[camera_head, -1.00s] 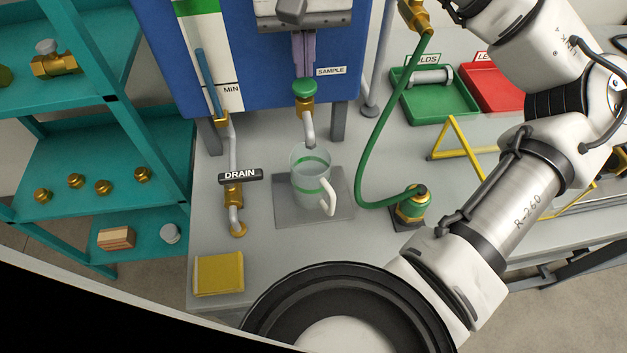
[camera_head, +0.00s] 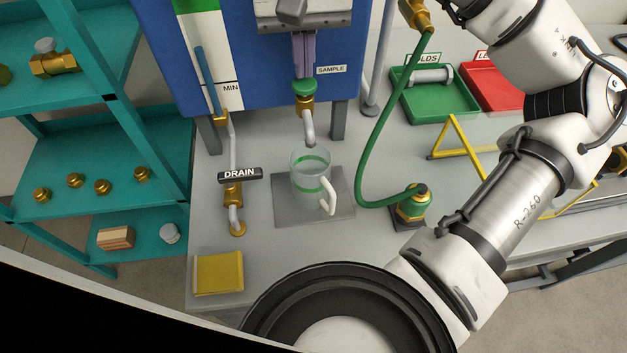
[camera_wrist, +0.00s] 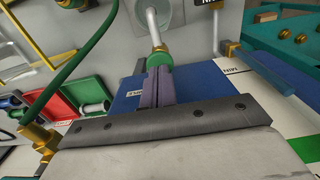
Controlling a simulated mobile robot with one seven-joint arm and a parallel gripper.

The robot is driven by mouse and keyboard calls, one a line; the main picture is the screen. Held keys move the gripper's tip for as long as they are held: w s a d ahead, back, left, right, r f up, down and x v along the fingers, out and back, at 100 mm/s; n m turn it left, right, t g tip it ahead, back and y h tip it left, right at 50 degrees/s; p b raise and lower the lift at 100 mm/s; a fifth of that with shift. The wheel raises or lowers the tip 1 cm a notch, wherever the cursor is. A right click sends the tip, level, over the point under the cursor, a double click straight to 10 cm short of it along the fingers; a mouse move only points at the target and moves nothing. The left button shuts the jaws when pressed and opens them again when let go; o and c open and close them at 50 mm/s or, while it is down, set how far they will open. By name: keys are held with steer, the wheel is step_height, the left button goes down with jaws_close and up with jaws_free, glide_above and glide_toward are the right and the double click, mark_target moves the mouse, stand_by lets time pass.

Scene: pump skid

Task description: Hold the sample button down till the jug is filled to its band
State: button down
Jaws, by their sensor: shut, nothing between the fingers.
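My gripper (camera_head: 304,74) is shut and empty, with its purple fingers pointing down at the green sample button (camera_head: 304,88) below the SAMPLE label. In the wrist view the fingertips (camera_wrist: 159,70) meet the green button (camera_wrist: 160,56) or sit right against it; I cannot tell how far it is pressed. A bent grey spout (camera_head: 308,127) comes down from the button's brass valve to just above the jug. The clear jug (camera_head: 309,196) with green band markings (camera_head: 313,188) and a white handle stands upright under the spout. Its liquid level is hard to make out.
The jug stands on a grey plate (camera_head: 340,207). A DRAIN valve (camera_head: 240,175) is left of it, a green hose (camera_head: 366,150) right of it. A yellow cloth (camera_head: 218,273) lies at the front left. Green (camera_head: 455,108) and red (camera_head: 488,88) trays sit at the right.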

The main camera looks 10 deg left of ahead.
steer(key=shift+f+b, duration=0.75)
steer(key=shift+f, duration=0.25)
stand_by(1.2)
steer(key=shift+r+p, duration=0.9)
steer(key=shift+r, duration=0.3)
steer(key=shift+r, duration=0.1)
steer(key=shift+r+p, duration=1.85)
steer(key=shift+r, duration=0.55)
